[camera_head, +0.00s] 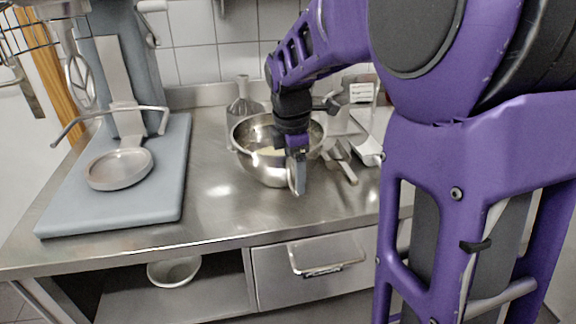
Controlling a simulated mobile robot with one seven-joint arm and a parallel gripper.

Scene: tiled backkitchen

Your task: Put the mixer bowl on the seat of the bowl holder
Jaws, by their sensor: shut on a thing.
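The mixer bowl (262,167) is a shiny steel bowl on the steel counter, right of the mixer, with something pale inside it. My gripper (297,178) points down at its front right rim and is shut on that rim. The bowl looks upright; whether its base touches the counter is hard to tell. The bowl holder (137,118) is a forked metal bracket on the grey mixer at the left. Its seat (119,169) is a round, shallow, empty metal dish on the mixer's base. My arm hides part of the bowl's rim.
The mixer's blue-grey base (120,215) covers the counter's left part. A whisk in a container (243,105) stands behind the bowl, and utensils (343,160) lie to its right. Bare steel counter (215,195) lies between bowl and mixer.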

